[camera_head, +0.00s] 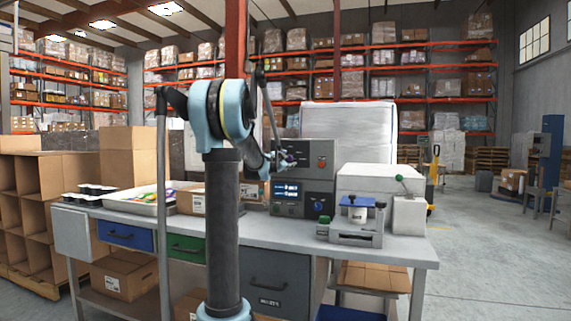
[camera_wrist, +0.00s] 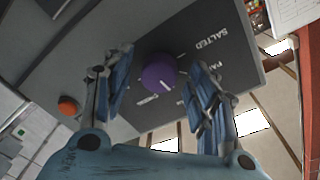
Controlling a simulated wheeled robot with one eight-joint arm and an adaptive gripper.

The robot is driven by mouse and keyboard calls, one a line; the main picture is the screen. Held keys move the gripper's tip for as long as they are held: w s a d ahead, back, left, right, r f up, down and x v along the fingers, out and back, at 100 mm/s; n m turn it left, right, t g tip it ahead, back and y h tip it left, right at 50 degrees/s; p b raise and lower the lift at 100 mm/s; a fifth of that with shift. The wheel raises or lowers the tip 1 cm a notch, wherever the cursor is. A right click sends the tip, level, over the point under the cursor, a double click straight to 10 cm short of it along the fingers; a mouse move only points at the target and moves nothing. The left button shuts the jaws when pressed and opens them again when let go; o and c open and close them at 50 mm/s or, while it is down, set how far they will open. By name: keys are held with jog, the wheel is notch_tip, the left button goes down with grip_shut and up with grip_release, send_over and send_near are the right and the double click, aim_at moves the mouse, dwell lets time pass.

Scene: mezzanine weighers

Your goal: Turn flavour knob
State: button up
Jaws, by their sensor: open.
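The flavour knob (camera_wrist: 160,72) is a purple round knob with a light pointer line, on a dark panel (camera_wrist: 205,45) lettered "SALTED" and other partly hidden words. My gripper (camera_wrist: 158,88) is open in the wrist view, with one blue finger on each side of the knob. Whether either finger touches the knob I cannot tell. In the head view my gripper (camera_head: 286,159) is at the upper grey unit (camera_head: 306,147) at the back of the bench; the knob there is mostly hidden by it.
An orange-red button (camera_wrist: 69,105) sits left of the gripper in the wrist view. Below the upper unit is a display unit (camera_head: 288,207) with a blue knob (camera_head: 319,206). A white machine (camera_head: 370,184) stands to the right on the bench (camera_head: 400,245), and a tray (camera_head: 130,208) lies left.

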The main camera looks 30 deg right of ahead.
jog(key=shift+c, duration=0.3)
jog(key=c, duration=1)
jog(key=shift+m, duration=1)
jog(key=o, duration=1.1)
jog(key=shift+c, duration=0.2)
jog(key=v, duration=1.2)
jog(key=shift+w+a, duration=0.1)
jog(key=shift+w, duration=0.05)
